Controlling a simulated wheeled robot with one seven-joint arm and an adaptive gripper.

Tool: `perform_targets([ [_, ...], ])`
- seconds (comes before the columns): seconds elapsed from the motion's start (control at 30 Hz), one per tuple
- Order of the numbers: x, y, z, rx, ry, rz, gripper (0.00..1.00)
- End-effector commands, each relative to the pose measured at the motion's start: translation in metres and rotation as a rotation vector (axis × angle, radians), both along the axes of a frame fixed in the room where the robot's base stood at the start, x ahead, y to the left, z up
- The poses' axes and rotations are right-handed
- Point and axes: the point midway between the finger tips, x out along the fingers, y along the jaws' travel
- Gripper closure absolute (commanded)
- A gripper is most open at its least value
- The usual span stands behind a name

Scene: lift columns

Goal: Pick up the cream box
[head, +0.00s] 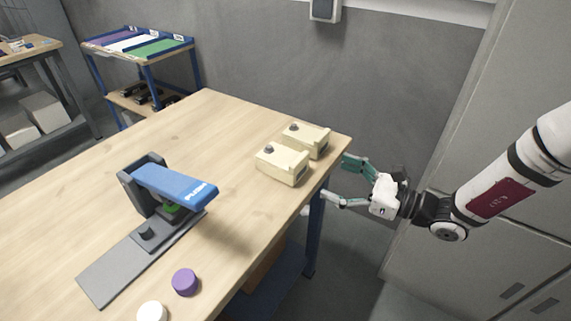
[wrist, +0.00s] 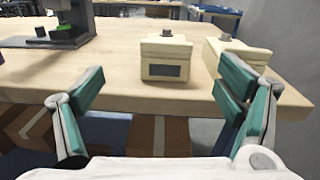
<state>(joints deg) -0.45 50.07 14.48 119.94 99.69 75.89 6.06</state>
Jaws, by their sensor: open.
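Two cream boxes with dark knobs on top stand close together near the table's right end. The nearer cream box (head: 282,164) shows in the wrist view (wrist: 166,58) between my fingers and beyond them, with a dark panel on its front. The farther cream box (head: 306,139) shows at the right in the wrist view (wrist: 238,56), partly hidden by my right finger. My gripper (head: 342,181) is open and empty, just off the table's edge to the right of the boxes. It also shows in the wrist view (wrist: 160,100), its teal fingers spread wide, apart from both boxes.
The wooden table (head: 235,122) also holds a blue-armed press (head: 175,187) on a grey base, a purple cap (head: 185,281) and a white cap (head: 152,311). A shelf cart (head: 140,52) stands behind. A grey wall is close behind the boxes.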

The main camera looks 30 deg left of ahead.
Motion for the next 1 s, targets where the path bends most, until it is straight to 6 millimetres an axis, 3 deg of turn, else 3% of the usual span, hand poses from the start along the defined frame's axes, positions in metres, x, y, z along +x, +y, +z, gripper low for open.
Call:
perform_targets([
  [0.17, 0.01, 0.008, -0.014, 0.025, 0.044, -0.041, 0.13],
  [0.53, 0.014, 0.072, -0.014, 0.024, 0.044, -0.04, 0.13],
  [0.83, 0.015, 0.094, -0.015, 0.024, 0.045, -0.042, 0.13],
  [1.0, 0.013, 0.119, -0.018, 0.023, 0.044, -0.04, 0.13],
])
